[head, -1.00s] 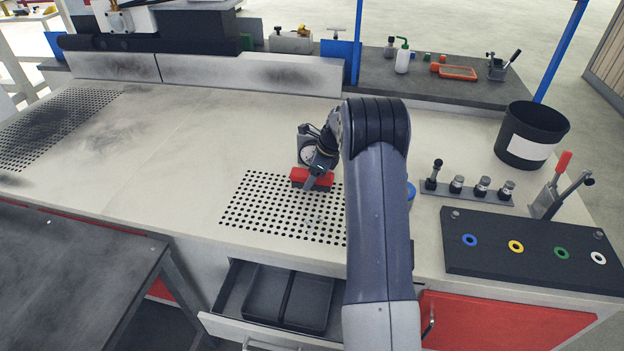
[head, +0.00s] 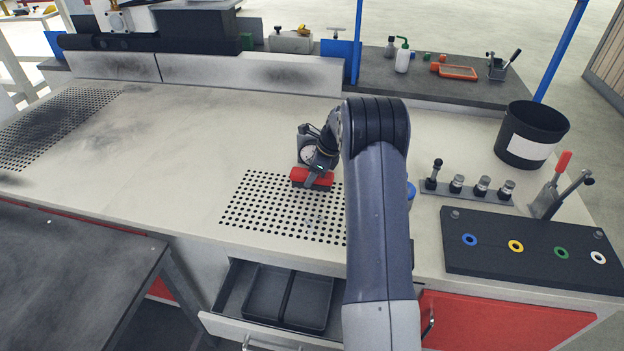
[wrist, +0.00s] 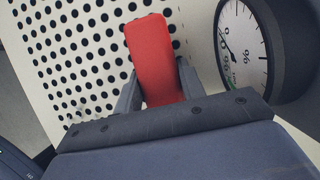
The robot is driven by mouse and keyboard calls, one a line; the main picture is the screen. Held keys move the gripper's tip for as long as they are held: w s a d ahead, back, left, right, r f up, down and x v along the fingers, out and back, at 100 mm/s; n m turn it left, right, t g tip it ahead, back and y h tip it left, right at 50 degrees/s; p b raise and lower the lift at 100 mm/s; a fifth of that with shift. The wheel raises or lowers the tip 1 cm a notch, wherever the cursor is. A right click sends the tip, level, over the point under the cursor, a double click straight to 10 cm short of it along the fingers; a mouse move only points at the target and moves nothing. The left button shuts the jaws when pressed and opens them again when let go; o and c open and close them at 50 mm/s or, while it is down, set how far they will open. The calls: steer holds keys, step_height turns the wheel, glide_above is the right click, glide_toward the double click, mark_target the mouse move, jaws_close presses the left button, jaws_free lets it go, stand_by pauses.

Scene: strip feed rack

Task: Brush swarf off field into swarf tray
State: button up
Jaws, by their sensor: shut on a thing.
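My gripper (wrist: 158,92) is shut on a red-topped block, which looks like the brush (head: 312,177). It also shows in the wrist view (wrist: 155,55), between the two grey fingers. The brush is at the back edge of the perforated field (head: 270,215) in the bench top; its underside is hidden, so I cannot tell whether it touches. An open drawer below the front edge holds a dark two-part tray (head: 290,298), which looks empty; I cannot tell whether this is the swarf tray.
A round dial gauge (wrist: 243,50) stands close beside my gripper. To the right are a rack of cylindrical holders (head: 480,190), a dark plate with coloured rings (head: 535,248) and a black bin (head: 531,135). The bench left of the field is clear but smudged.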

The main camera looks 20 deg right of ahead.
step_height(320, 180, up, 11)
steer(key=shift+f, duration=0.2)
stand_by(0.4)
